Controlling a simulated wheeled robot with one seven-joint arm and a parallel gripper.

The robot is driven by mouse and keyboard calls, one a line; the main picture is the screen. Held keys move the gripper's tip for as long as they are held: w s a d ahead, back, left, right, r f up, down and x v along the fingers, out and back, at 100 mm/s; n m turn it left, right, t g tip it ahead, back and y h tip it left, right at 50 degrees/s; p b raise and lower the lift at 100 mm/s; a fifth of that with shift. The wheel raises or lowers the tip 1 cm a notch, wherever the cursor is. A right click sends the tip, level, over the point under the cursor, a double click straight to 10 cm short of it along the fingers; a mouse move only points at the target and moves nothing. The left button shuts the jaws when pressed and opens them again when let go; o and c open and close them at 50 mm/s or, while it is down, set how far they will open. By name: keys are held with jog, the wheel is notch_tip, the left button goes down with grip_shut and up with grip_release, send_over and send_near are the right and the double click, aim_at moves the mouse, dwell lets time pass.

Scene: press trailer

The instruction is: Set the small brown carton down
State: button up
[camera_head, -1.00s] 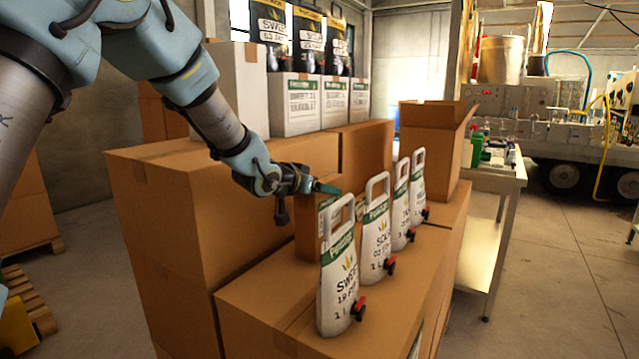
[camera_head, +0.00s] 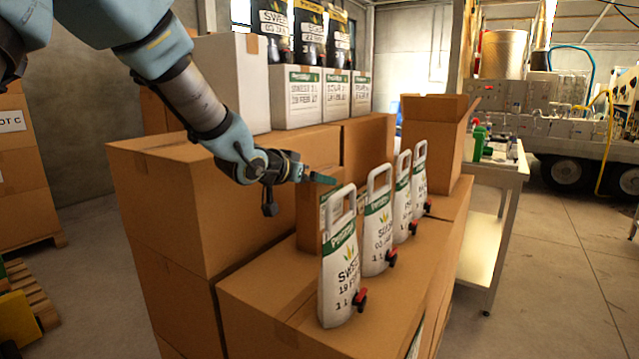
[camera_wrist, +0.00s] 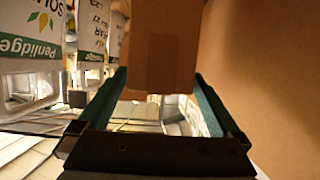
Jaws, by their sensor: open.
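The small brown carton (camera_head: 312,208) stands upright on the large lower carton (camera_head: 262,292), behind and left of the nearest white pouch (camera_head: 339,278). The pouch hides part of it. My gripper (camera_head: 322,179) is at the top of the small carton, with its fingers pointing right. In the wrist view, the small carton (camera_wrist: 163,52) shows just beyond and between the green fingertips of my gripper (camera_wrist: 160,82). The fingers are spread, with gaps seen on both sides of the carton's lower edge. I cannot tell if either finger touches it.
Several white pouches with red taps stand in a row along the lower carton. A taller brown carton (camera_head: 207,205) rises behind at left. An open brown carton (camera_head: 431,140) stands beyond the row. A bench (camera_head: 503,170) and open floor (camera_head: 560,260) lie at right.

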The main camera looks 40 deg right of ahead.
jog(key=v, duration=0.8)
dwell(0.4)
